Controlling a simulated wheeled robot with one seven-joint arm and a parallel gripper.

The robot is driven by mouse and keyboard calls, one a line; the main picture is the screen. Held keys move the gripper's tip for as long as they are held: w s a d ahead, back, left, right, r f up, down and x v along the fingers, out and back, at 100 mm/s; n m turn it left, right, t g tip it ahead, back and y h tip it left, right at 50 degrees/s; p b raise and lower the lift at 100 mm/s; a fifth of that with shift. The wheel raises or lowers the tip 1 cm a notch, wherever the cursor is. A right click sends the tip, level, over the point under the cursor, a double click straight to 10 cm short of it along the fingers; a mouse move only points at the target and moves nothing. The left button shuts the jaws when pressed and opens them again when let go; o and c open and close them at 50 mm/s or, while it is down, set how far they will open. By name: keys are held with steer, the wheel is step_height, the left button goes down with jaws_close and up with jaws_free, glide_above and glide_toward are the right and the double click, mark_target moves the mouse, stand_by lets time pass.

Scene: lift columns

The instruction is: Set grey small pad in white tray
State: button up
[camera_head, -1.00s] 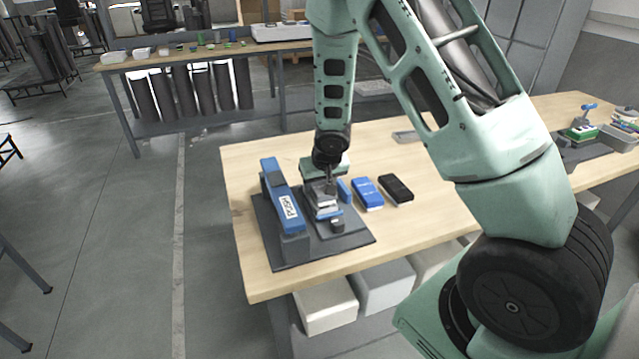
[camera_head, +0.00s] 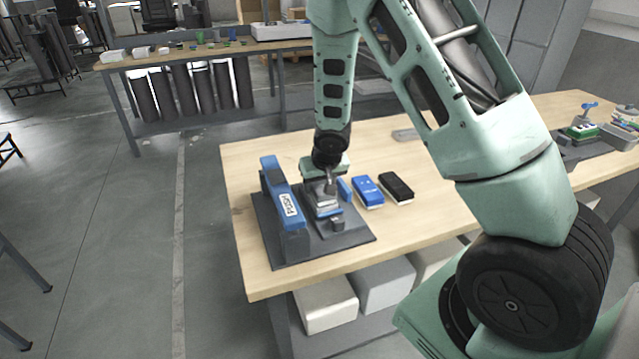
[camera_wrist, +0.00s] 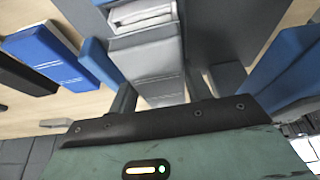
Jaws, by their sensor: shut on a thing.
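My gripper (camera_head: 329,187) points down over the dark fixture at the left of the near table. It is shut on the grey small pad (camera_wrist: 150,65), which lies between the two fingers in the wrist view. A pale white-grey piece (camera_wrist: 143,14) shows just beyond the pad's far end; I take it for part of the white tray, but most of it is hidden. In the head view the fingers and pad overlap, so I cannot tell whether the pad touches what is below it.
A blue press arm marked PUSH (camera_head: 284,200) stands close left of my gripper on the dark base plate (camera_head: 340,243). A blue box (camera_head: 367,191) and a black box (camera_head: 396,187) lie to the right. The table's front right is bare.

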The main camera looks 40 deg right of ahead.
stand_by(0.3)
steer(key=shift+r+p, duration=2.4)
steer(key=shift+r, duration=0.1)
